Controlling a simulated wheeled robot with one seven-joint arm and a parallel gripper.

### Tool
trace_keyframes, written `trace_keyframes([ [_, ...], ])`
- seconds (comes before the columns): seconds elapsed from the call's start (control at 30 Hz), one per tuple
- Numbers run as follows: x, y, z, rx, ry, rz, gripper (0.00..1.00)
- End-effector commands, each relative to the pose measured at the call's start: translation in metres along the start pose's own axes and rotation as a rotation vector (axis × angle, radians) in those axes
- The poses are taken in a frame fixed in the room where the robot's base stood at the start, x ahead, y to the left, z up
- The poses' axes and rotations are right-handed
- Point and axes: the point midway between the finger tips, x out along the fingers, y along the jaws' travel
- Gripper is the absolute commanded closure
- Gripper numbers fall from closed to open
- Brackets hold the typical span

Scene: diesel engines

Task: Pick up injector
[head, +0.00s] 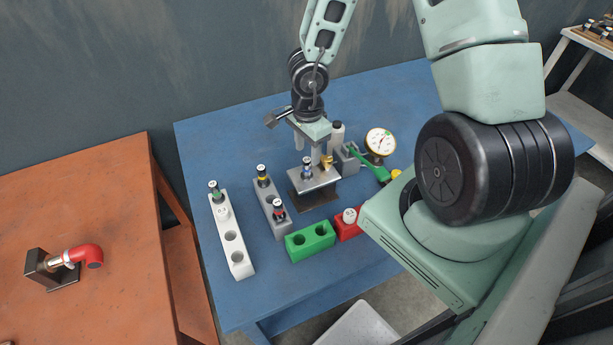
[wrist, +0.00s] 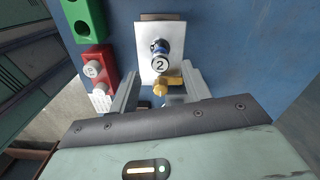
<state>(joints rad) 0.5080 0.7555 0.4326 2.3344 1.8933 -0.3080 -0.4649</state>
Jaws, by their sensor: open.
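An injector with a blue band (head: 307,167) stands upright in a metal test stand (head: 325,177); its top, marked 2, faces the camera in the wrist view (wrist: 160,60). A brass fitting (head: 327,161) sits beside it on the stand. My gripper (head: 308,145) is open and empty above and behind the stand. In the wrist view its two fingers (wrist: 160,92) point toward the stand, with the brass fitting (wrist: 168,84) near the gap and the injector just beyond. Other injectors stand in racks: green-banded (head: 214,190), yellow-banded (head: 263,178) and red-banded (head: 279,209).
The white rack (head: 240,267), grey rack (head: 268,201), green block (head: 310,241) with empty holes and red block (head: 345,231) stand in front. A dial gauge (head: 380,142) is to the right. The blue table (head: 215,140) is clear at its back left.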

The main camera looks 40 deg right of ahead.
Motion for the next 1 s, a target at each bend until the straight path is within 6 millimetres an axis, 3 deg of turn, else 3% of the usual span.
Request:
trace_keyframes([
  [0.23, 0.02, 0.0, 0.001, -0.002, 0.001, 0.0, 0.52],
  [0.5, 0.059, -0.001, 0.002, -0.002, 0.0, 0.0, 0.52],
  [0.8, 0.061, -0.001, 0.001, -0.001, 0.0, -0.001, 0.52],
  [0.83, 0.061, -0.001, 0.002, -0.001, 0.0, -0.001, 0.55],
  [1.0, 0.061, -0.001, 0.002, -0.001, 0.0, -0.001, 1.0],
])
